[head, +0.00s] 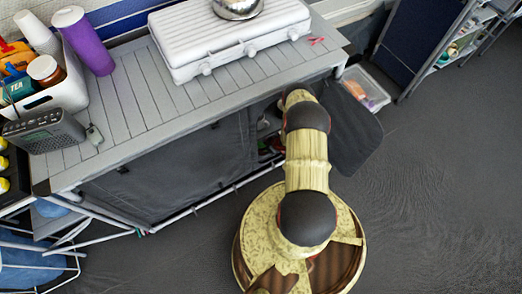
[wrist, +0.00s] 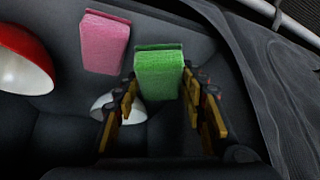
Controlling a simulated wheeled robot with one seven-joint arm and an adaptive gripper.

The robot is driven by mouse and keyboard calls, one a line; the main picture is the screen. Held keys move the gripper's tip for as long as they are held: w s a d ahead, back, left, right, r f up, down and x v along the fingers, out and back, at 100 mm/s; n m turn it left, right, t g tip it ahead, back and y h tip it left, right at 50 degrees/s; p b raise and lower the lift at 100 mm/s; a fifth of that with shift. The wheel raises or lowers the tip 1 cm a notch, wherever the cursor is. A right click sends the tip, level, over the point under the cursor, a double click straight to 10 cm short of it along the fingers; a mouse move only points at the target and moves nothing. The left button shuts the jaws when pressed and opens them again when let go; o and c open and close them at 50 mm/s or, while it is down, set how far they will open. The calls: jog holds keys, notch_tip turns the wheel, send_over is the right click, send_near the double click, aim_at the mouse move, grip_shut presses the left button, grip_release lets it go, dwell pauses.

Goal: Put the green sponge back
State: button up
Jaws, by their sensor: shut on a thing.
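The green sponge (wrist: 158,70) is in the middle of the wrist view, between the fingers of my gripper (wrist: 161,98), which is shut on it. A pink sponge (wrist: 104,44) lies to its left on a dark grey fabric surface. In the head view my arm reaches into the open dark fabric cabinet under the slatted counter (head: 140,97). My gripper and the green sponge are hidden there.
In the wrist view a red bowl with a white inside (wrist: 22,62) is at the left, and a white rounded item (wrist: 122,107) is partly behind the left finger. In the head view a clear bin (head: 364,88) stands on the floor right of the cabinet, beside an open fabric flap (head: 350,130).

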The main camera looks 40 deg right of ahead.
jog(key=shift+w+a, duration=0.1)
jog(key=shift+w, duration=0.4)
jog(key=f+b, duration=0.2)
jog(key=f, duration=0.1)
jog(key=shift+w+f, duration=0.3)
jog(key=shift+w, duration=0.05)
jog(key=shift+r, duration=0.1)
jog(key=o, duration=0.7)
